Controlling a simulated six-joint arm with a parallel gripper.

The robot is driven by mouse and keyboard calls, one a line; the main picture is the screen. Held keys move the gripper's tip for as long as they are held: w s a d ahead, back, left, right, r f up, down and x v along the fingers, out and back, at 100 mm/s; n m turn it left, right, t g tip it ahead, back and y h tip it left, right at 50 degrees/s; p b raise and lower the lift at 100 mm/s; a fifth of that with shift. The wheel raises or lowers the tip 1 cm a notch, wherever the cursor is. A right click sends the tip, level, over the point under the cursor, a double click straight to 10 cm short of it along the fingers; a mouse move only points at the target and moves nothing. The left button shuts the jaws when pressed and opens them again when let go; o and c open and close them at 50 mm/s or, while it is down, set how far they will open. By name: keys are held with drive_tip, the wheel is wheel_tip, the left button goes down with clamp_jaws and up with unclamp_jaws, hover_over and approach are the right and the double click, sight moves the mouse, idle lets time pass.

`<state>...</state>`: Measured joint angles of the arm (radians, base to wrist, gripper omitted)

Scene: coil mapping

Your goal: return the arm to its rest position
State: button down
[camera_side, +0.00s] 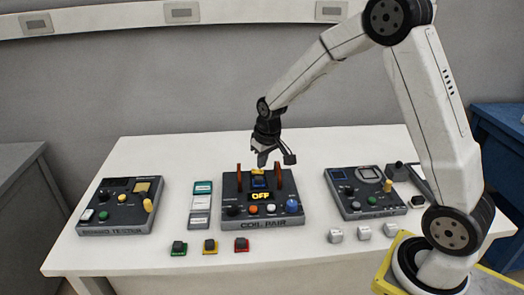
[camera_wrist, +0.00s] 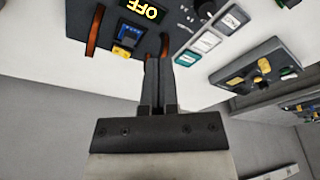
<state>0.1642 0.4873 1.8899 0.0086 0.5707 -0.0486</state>
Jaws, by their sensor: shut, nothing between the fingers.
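My gripper (camera_side: 273,158) hangs above the back of the coil pair box in the middle of the white table. In the wrist view my gripper (camera_wrist: 157,62) shows with its two fingers together and nothing between them. The coil pair box (camera_side: 284,218) has two upright copper-brown coils, a blue block with a yellow top between them, and a display reading OFF. The same box also shows in the wrist view (camera_wrist: 168,14), with the gripper apart from it. My arm reaches in from the right side.
A tester box (camera_side: 121,222) stands at left and another instrument box (camera_side: 366,208) at right. Small cards (camera_side: 202,203) lie left of the coil box. Green, yellow and red-based blocks (camera_side: 210,246) line the front left; white cubes (camera_side: 364,232) sit at front right. The back of the table is mostly clear.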

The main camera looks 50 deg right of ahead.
drive_tip(key=s+a, duration=0.3)
drive_tip(key=s, duration=0.6)
drive_tip(key=s+a+n, duration=0.1)
drive_tip(key=s+a, duration=0.3)
drive_tip(key=s, duration=0.5)
drive_tip(key=shift+a+r, duration=0.25)
drive_tip(key=shift+r, duration=0.15)
drive_tip(key=shift+w, duration=0.1)
